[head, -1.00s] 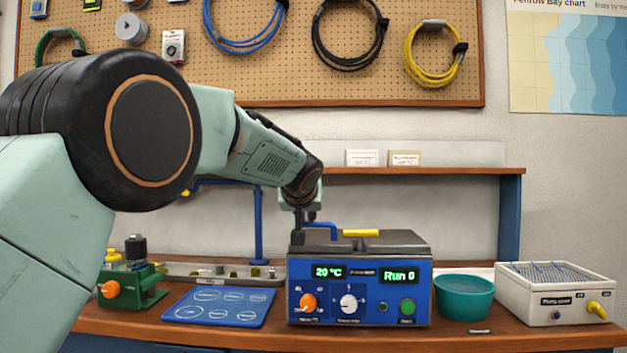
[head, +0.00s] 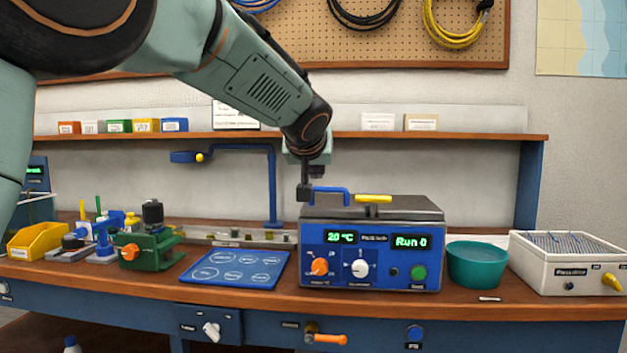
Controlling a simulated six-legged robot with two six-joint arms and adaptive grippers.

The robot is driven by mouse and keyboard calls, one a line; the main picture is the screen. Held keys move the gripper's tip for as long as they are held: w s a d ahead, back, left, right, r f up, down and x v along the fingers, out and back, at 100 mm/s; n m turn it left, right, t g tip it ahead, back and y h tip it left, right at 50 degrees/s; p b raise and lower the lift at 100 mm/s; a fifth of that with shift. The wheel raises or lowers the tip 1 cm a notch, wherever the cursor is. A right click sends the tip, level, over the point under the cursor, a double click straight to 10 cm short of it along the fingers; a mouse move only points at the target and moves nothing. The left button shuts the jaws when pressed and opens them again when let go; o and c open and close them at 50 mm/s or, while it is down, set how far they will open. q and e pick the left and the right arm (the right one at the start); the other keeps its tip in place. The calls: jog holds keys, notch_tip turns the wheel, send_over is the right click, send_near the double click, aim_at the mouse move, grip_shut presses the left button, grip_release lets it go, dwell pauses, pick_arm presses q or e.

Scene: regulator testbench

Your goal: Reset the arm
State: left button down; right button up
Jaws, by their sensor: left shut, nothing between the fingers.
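My left arm comes in from the upper left. My left gripper (head: 305,191) points down, shut and empty, at the left end of the lid of a blue bath unit. The gripper is small here, and I cannot tell whether it touches the lid or the blue tube there. The blue unit (head: 325,282) has displays reading "20 °C" and "Run 0", an orange knob (head: 320,267), a white knob (head: 359,268) and a green button (head: 418,272). A yellow handle (head: 373,198) lies on its dark lid (head: 415,208). My right gripper is not in view.
A blue marked mat (head: 235,268) and a green clamp with an orange knob (head: 150,247) stand left of the unit. A teal bowl (head: 477,265) and a white box (head: 570,265) stand to the right. A shelf (head: 450,135) runs behind. An orange-handled valve (head: 328,339) sits on the bench front.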

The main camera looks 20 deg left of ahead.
pick_arm(q)
jog(key=s+d+f+m+t+h, duration=0.1)
jog(key=s+d+f+m+h, duration=0.2)
jog(key=d+f+m, duration=0.15)
jog(key=s+f+g, duration=0.1)
jog(key=s+f, duration=0.3)
jog(key=f, duration=0.7)
jog(key=s+f+g+h, duration=0.15)
jog(key=s+f, duration=0.35)
jog(key=f, duration=0.7)
jog(key=s+f+g+y, duration=0.15)
jog(key=s+f, duration=0.25)
jog(key=f, duration=0.7)
jog(key=s+f+g, duration=0.3)
jog(key=s+f, duration=0.4)
jog(key=s, duration=0.4)
jog(key=s+a+f+n+g, duration=0.1)
jog(key=s+f+g, duration=0.2)
jog(key=s+f, duration=0.4)
jog(key=s+a+f+n+g, duration=0.1)
jog(key=s+f+g, duration=0.2)
jog(key=s, duration=1.3)
notch_tip(320, 180, down, 4)
jog(key=shift+s+a+r, duration=0.1)
jog(key=shift+s+a, duration=0.05)
jog(key=shift+s, duration=0.25)
jog(key=c, duration=2.1)
grip_release()
jog(key=shift+w, duration=0.1)
